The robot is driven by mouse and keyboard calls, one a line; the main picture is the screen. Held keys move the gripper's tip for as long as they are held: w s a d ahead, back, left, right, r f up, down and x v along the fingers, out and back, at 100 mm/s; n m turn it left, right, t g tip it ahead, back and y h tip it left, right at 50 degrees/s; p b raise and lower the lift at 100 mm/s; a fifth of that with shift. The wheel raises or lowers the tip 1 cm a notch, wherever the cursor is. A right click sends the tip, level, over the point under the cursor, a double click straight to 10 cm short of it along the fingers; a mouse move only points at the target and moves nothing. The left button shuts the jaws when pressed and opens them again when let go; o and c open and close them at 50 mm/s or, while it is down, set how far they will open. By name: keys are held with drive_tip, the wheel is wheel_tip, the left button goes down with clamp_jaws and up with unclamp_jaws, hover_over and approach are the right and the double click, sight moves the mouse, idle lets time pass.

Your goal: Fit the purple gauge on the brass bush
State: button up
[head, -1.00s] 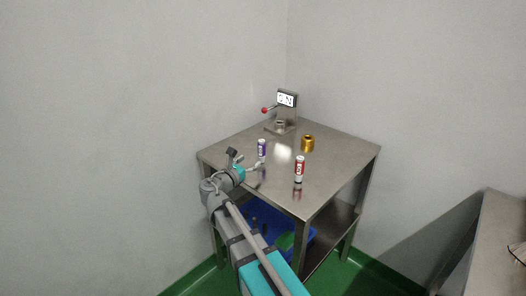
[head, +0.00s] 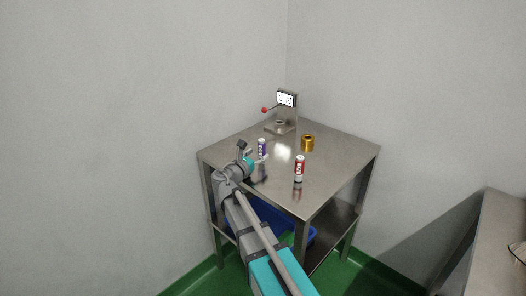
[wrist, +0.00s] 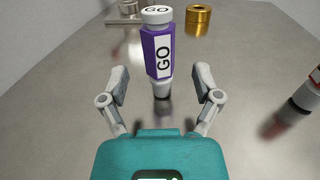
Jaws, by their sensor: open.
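The purple gauge (wrist: 157,50) stands upright on the steel table, with a white cap and a white label reading GO. In the head view the gauge (head: 262,146) is just beyond my gripper (head: 259,159). In the wrist view my gripper (wrist: 161,90) is open, its two fingers apart on either side and nearer than the gauge, with nothing between the tips. The brass bush (head: 307,143) is a gold ring-shaped piece standing on the table, behind and right of the gauge; it also shows in the wrist view (wrist: 198,20).
A red and white gauge (head: 299,170) stands near the front right of the table (head: 335,160). A blue bin (head: 270,214) sits on the lower shelf.

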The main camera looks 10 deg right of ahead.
sight(259, 153)
drive_tip(key=shift+x, duration=1.5)
drive_tip(key=shift+a, duration=0.1)
clamp_jaws()
